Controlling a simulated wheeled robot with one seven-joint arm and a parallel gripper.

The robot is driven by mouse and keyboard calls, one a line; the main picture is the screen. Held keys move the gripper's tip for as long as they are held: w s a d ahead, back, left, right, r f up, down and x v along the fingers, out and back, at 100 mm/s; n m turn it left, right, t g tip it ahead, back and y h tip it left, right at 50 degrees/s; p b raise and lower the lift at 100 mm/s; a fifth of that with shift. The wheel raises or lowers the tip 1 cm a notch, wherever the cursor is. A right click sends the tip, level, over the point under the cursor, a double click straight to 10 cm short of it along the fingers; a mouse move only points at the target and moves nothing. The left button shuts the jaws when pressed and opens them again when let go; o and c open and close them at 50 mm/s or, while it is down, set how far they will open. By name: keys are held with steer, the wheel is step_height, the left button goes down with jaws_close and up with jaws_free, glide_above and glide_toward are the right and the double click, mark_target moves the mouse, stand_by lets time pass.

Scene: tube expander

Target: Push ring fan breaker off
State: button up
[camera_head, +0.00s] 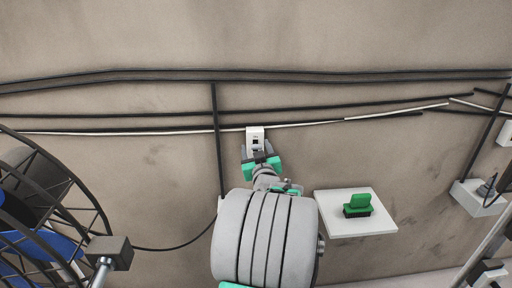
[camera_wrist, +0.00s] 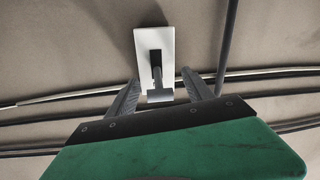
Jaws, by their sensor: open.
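The breaker (camera_head: 255,134) is a small white upright box with a dark switch on the wall. In the wrist view the white breaker plate (camera_wrist: 153,47) has a dark lever (camera_wrist: 157,72) sticking out, with a pale block-like end. My gripper (camera_head: 259,156) is just below and in front of the breaker in the head view. In the wrist view my gripper (camera_wrist: 161,92) is open, with one grey finger on each side of the lever's end. I cannot tell whether either finger touches it. Nothing is held.
Dark and pale cables (camera_head: 150,112) run along the wall behind the breaker. A caged fan (camera_head: 45,215) stands at the left. A white shelf (camera_head: 375,229) with a green and black object (camera_head: 358,205) is at the lower right. A grey socket box (camera_head: 478,198) is at the far right.

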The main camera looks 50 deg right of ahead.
jaws_close()
stand_by(0.7)
